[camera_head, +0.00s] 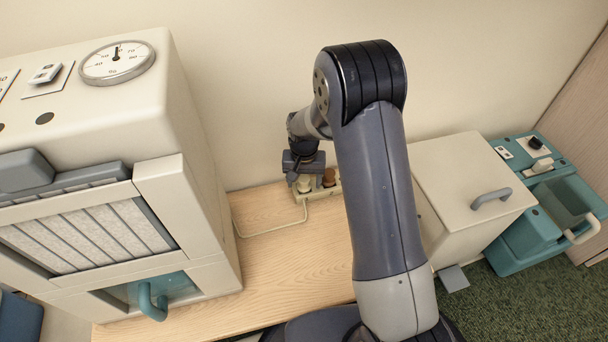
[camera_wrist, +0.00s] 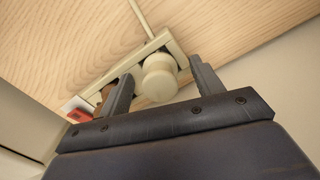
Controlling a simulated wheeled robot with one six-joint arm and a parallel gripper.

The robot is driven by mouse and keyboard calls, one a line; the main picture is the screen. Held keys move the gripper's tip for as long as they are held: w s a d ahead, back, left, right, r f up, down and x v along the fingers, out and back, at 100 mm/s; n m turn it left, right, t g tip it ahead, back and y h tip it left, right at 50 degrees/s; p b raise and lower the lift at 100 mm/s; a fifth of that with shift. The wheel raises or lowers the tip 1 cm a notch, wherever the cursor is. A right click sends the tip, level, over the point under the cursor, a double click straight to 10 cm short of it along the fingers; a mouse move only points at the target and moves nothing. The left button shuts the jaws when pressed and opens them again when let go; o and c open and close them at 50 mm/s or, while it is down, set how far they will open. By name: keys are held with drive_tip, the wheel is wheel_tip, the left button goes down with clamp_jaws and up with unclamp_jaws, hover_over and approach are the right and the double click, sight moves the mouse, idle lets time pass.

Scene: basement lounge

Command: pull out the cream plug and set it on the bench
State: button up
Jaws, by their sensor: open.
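The cream plug (camera_head: 304,184) stands in a cream power strip (camera_head: 322,194) on the wooden bench (camera_head: 275,262), near the wall. In the wrist view the rounded cream plug (camera_wrist: 160,80) shows between my two fingers, with a gap visible on each side. My gripper (camera_wrist: 161,70) is open and reaches down around the plug. In the head view my gripper (camera_head: 303,172) is partly hidden, and the plug's top is just below it. A brown plug (camera_head: 328,178) sits in the strip to the right of the cream one; my left finger partly hides it in the wrist view.
A large cream cabinet with a dial (camera_head: 117,62) stands at the left. A cream box with a grey handle (camera_head: 491,198) and a teal case (camera_head: 540,222) stand at the right. A red switch (camera_wrist: 80,114) is at the strip's end. The bench's front middle is clear.

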sight(304, 178)
drive_tip(key=shift+f, duration=0.2)
drive_tip(key=c, duration=1.1)
drive_tip(key=shift+r+p, duration=0.85)
drive_tip(key=shift+r, duration=0.25)
drive_tip(key=shift+r+p, duration=1.85)
drive_tip(key=shift+r, duration=0.6)
